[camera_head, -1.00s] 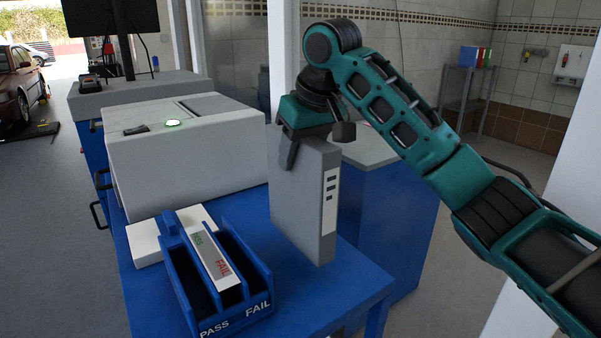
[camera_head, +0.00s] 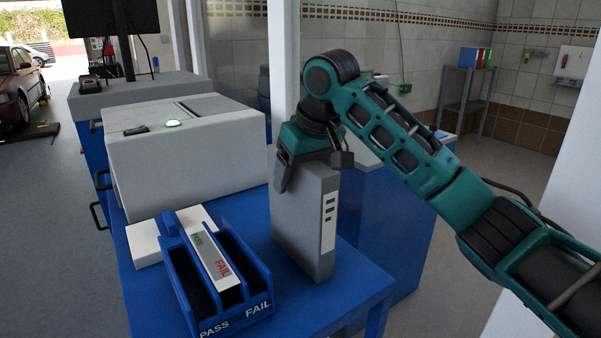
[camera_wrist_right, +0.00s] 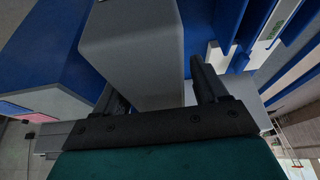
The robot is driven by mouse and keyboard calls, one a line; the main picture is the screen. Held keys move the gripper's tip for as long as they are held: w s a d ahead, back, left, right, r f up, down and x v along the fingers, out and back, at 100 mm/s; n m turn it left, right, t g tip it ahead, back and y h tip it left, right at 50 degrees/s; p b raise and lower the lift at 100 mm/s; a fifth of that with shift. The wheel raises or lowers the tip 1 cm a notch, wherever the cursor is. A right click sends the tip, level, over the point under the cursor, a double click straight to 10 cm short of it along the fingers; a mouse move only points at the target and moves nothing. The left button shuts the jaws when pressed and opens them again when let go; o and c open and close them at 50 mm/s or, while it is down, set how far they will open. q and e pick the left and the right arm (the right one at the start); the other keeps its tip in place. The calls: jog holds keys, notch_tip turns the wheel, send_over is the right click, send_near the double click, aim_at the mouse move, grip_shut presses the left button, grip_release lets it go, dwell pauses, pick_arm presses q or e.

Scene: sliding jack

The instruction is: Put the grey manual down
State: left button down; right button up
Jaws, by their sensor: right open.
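The grey manual (camera_head: 302,222) is a thick grey binder-like block with a white label on its narrow side. It stands upright at the right part of the blue table, its lower end seemingly on the tabletop. My right gripper (camera_head: 296,180) is at its top edge, with the jaws open and a finger on either side. In the right wrist view the manual (camera_wrist_right: 135,45) lies between the fingers of the right gripper (camera_wrist_right: 160,92). My left gripper is not in view.
A blue PASS/FAIL holder (camera_head: 262,285) stands left of the manual on the blue table (camera_head: 345,290). A large light-grey box-shaped machine (camera_head: 185,150) stands behind it. A blue cabinet (camera_head: 400,220) is behind and right. The table's right edge is close to the manual.

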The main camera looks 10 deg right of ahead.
jog(key=shift+r, duration=0.1)
jog(key=v, duration=1.2)
jog(key=shift+p, duration=0.4)
